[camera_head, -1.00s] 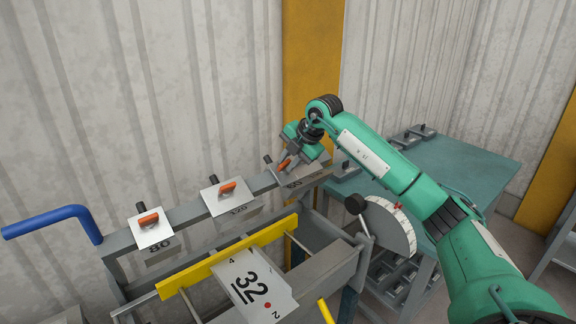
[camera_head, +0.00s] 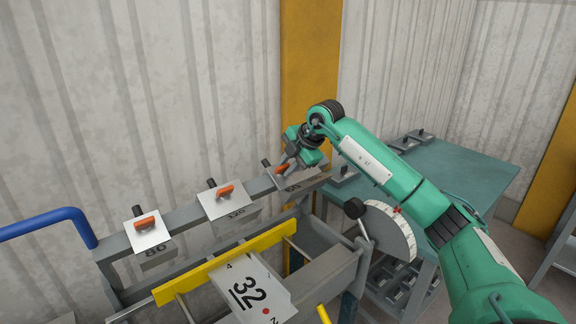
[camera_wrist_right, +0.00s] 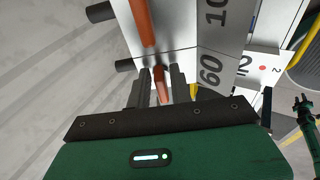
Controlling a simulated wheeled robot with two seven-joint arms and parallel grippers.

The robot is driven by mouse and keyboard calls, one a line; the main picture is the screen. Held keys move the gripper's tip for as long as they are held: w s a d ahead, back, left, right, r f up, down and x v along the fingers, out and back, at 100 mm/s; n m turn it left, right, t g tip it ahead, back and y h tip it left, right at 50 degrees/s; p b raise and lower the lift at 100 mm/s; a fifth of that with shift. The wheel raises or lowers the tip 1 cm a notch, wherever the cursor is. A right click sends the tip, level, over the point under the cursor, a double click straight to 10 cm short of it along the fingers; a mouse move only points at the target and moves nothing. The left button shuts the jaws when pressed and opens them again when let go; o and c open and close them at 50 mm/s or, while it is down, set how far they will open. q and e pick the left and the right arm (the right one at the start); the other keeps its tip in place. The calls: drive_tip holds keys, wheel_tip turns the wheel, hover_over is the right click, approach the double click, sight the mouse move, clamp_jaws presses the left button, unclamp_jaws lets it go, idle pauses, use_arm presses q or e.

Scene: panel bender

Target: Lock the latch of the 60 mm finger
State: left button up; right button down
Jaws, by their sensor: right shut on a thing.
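The 60 mm finger (camera_head: 312,178) is the right-hand grey block on the bender's beam, and its "60" label also shows in the wrist view (camera_wrist_right: 210,72). Its orange latch (camera_head: 281,170) is partly hidden by my right gripper (camera_head: 289,158). In the wrist view the latch (camera_wrist_right: 160,86) lies between the two dark fingers of my right gripper (camera_wrist_right: 160,80), which is shut on it. In the head view the latch handle lies about along the beam, much like the other two handles.
A green table (camera_head: 460,165) is right.

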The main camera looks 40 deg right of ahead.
drive_tip(key=c, duration=1.5)
unclamp_jaws()
drive_tip(key=shift+s+r, duration=0.1)
drive_tip(key=shift+b+v, duration=1.8)
drive_tip(key=shift+v, duration=5)
